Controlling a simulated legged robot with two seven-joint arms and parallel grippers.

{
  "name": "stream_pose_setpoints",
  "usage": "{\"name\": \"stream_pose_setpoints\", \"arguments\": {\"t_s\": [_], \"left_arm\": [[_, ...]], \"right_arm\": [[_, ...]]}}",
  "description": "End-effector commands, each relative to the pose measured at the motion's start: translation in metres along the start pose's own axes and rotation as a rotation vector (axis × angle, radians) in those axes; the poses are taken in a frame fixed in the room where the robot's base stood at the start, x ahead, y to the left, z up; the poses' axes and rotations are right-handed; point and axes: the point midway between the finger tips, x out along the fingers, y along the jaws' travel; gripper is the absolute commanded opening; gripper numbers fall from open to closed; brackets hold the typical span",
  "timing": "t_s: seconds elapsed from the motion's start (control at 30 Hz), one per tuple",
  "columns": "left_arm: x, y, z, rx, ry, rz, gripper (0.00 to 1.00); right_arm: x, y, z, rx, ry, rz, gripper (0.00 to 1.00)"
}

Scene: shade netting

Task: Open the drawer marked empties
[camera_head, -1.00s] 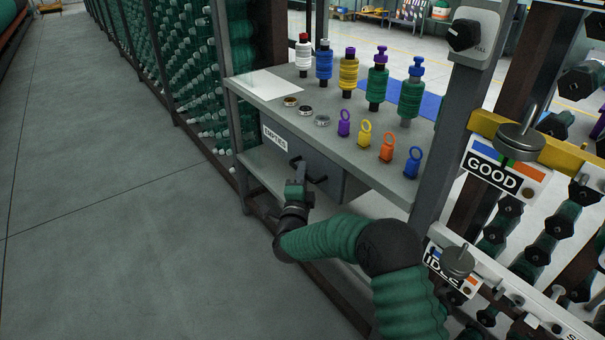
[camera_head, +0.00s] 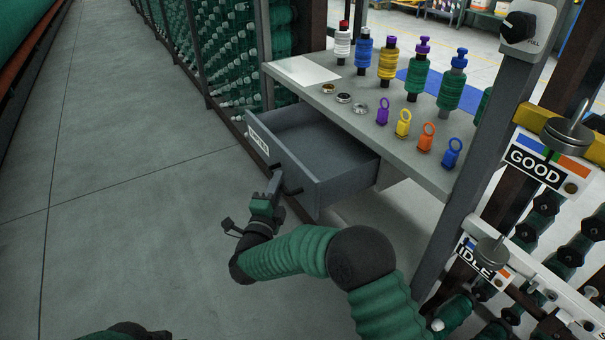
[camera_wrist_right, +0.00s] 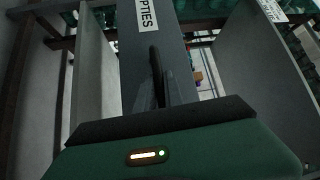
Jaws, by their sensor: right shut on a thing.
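The grey drawer (camera_head: 312,192) with a white label stands pulled out from under the grey shelf in the head view, and its inside looks empty. The label (camera_wrist_right: 147,16) shows the letters "PTIES" in the right wrist view. My right gripper (camera_head: 275,186) is shut on the dark drawer handle (camera_head: 292,190) at the drawer's front. In the right wrist view the gripper (camera_wrist_right: 158,85) reaches to the drawer front, and the fingers hide part of the handle.
The shelf top (camera_head: 432,173) holds several thread spools (camera_head: 388,65), coloured ring tags (camera_head: 403,124), small round pieces and a white sheet (camera_head: 302,70). A grey post (camera_head: 490,130) with a knob box stands at right. The floor (camera_head: 130,180) at left is clear.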

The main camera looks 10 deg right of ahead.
Motion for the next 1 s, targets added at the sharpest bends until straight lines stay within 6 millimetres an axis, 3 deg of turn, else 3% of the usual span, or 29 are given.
{"name": "stream_pose_setpoints", "arguments": {"t_s": [0.03, 0.23, 0.77, 0.8, 0.93, 1.0], "left_arm": [[0.001, 0.000, 0.000, -0.001, 0.000, 0.000, 0.36], [0.002, 0.000, 0.001, -0.001, 0.000, 0.000, 0.36], [0.002, 0.000, 0.001, -0.001, 0.000, 0.000, 0.36], [0.002, 0.000, 0.001, -0.001, 0.000, 0.000, 0.36], [0.002, 0.000, 0.001, -0.001, 0.000, 0.000, 0.36], [0.002, 0.000, 0.001, -0.001, 0.000, 0.000, 0.36]], "right_arm": [[-0.012, 0.006, 0.010, -0.006, -0.006, 0.014, 0.00], [-0.033, 0.001, 0.032, -0.007, -0.003, 0.015, 0.00], [-0.041, -0.002, 0.040, -0.006, -0.002, 0.015, 0.00], [-0.041, -0.002, 0.040, -0.006, -0.001, 0.015, 0.17], [-0.041, -0.004, 0.040, -0.005, -0.001, 0.012, 0.34], [-0.041, -0.005, 0.040, -0.004, 0.000, 0.010, 0.34]]}}
